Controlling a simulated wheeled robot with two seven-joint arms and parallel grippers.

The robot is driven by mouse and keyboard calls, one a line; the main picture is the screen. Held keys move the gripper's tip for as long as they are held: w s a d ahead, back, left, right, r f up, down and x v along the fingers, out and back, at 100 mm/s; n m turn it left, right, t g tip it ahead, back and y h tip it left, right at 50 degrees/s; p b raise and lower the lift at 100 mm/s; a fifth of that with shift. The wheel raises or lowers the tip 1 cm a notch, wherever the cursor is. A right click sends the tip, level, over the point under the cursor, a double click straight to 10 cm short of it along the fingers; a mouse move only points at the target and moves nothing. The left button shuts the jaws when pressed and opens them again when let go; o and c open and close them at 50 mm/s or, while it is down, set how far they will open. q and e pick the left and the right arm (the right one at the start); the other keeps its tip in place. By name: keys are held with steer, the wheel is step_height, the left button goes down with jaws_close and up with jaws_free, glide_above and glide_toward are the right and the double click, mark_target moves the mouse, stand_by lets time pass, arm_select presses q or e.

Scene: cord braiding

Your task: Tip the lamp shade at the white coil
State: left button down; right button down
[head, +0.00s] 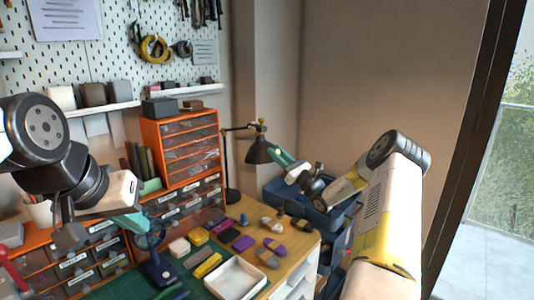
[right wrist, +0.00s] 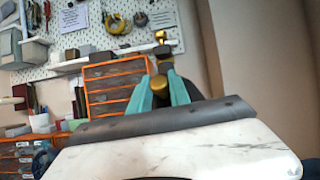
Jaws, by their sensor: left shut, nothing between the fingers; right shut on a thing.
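The black desk lamp's shade (head: 258,151) hangs from its jointed arm beside the orange drawers, with its opening facing down. My right gripper (head: 276,153) is shut on the shade from the right. In the right wrist view its teal fingers (right wrist: 163,92) stand either side of dark and brass-coloured lamp parts; the exact contact is hidden. My left gripper (head: 142,224) is shut and empty above the bench at left.
A dark blue stand-like device (head: 157,262) is close below my left gripper. A white tray (head: 236,279) sits at the front. Yellow and purple items (head: 243,243) lie around the mat. The orange drawer unit (head: 182,146) stands behind; a blue bin (head: 315,210) is at right.

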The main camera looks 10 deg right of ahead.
steer(key=c, duration=1.2)
jaws_free()
steer(key=v, duration=0.8)
